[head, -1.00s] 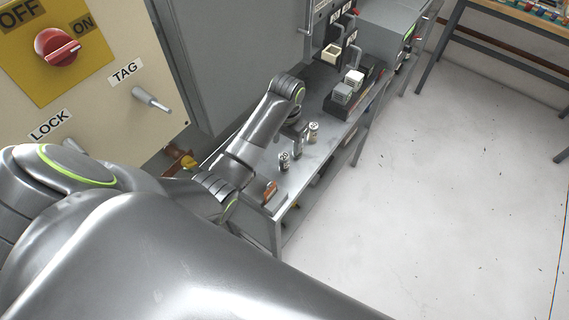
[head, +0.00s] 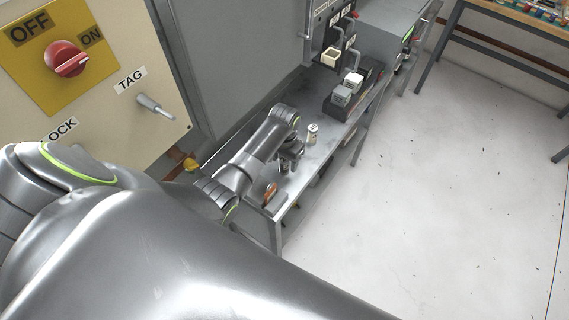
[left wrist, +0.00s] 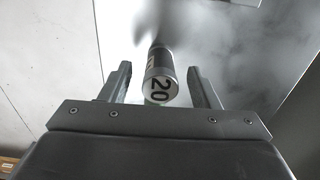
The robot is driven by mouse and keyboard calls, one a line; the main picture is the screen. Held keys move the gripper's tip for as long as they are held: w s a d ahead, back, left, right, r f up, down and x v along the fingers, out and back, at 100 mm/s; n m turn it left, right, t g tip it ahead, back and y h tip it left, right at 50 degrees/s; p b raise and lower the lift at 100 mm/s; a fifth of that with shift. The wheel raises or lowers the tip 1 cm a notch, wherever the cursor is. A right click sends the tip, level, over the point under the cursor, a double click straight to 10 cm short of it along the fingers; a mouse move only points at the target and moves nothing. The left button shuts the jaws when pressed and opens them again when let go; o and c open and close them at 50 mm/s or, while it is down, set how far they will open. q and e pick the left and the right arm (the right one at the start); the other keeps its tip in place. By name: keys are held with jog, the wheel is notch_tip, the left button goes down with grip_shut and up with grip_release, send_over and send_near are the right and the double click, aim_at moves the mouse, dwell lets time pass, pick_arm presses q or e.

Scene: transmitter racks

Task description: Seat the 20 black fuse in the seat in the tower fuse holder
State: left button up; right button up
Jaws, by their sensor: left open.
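The 20 black fuse (left wrist: 159,75) shows in the left wrist view with a dark body and a pale end cap marked 20. It is between the two fingers of my left gripper (left wrist: 163,84), with a gap on each side. The gripper is open. In the head view my left gripper (head: 289,160) is low over the metal bench, at the black fuse, which it mostly hides. A panel with black blocks and grey handles (head: 336,50) stands at the bench's far end. I cannot tell for sure which part is the tower fuse holder. My right gripper is not in view.
A paler fuse (head: 312,133) stands on the bench (head: 318,153) beyond my gripper. A reddish-brown object (head: 270,190) is at the near end. A black tray with grey blocks (head: 343,102) is farther back. A grey cabinet (head: 240,60) rises on the left.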

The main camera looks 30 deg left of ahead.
pick_arm(q)
jog(key=c, duration=1.1)
jog(key=shift+r, duration=0.1)
